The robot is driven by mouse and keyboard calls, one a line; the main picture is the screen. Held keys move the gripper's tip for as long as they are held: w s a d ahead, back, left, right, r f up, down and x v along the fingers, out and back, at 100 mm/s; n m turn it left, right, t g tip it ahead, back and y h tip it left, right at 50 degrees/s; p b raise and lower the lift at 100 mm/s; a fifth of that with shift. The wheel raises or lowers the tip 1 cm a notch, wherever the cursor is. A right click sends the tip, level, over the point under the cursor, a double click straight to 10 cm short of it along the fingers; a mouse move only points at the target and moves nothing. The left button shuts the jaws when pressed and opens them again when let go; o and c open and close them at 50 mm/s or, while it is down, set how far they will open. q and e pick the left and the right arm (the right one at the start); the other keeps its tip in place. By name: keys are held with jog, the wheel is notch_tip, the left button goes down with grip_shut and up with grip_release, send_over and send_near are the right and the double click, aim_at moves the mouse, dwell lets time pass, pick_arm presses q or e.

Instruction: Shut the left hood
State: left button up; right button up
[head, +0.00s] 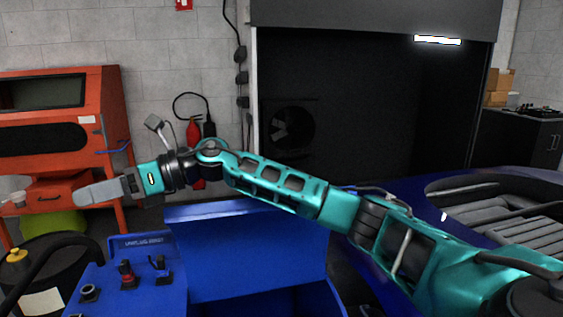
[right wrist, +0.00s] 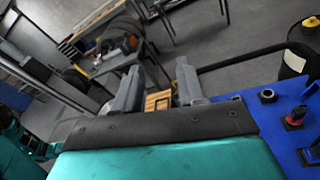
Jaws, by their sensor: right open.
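A blue hood panel (head: 250,250) stands raised in the middle of the head view, above a blue housing (head: 265,302) whose front part is cut off by the picture's bottom edge. My right arm crosses in front of and above the panel's top edge. My right gripper (head: 95,193) is to the left of the hood, apart from it, pointing left. In the right wrist view its two grey fingers (right wrist: 158,90) are spread with nothing held between them. The hood cannot be made out in the right wrist view. My left gripper is not in view.
A blue control panel (head: 135,275) with knobs stands left of the hood, by a black drum (head: 50,262). An orange cabinet (head: 60,130) is at the left. A blue car (head: 400,200) is at the right. A workbench (right wrist: 120,62) shows in the right wrist view.

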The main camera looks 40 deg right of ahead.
jog(key=d+r+n+g+h, duration=0.15)
jog(key=d+h, duration=0.25)
jog(key=d, duration=0.5)
jog(key=d+r+n+t+h, duration=0.1)
jog(key=d+r+n+h, duration=0.15)
jog(key=d, duration=0.55)
jog(key=s+d+r+m+g+h, duration=0.1)
jog(key=s+d+r+h, duration=0.15)
jog(key=s+d, duration=0.55)
jog(key=s+d+r+m+g+h, duration=0.1)
jog(key=s+d+r+g+h, duration=0.2)
jog(key=d, duration=0.9)
jog(key=shift+t, duration=0.65)
jog(key=x, duration=0.7)
jog(key=a+x, duration=0.1)
jog(key=x, duration=0.3)
jog(key=shift+a+f, duration=0.15)
jog(key=shift+y, duration=0.3)
grip_shut()
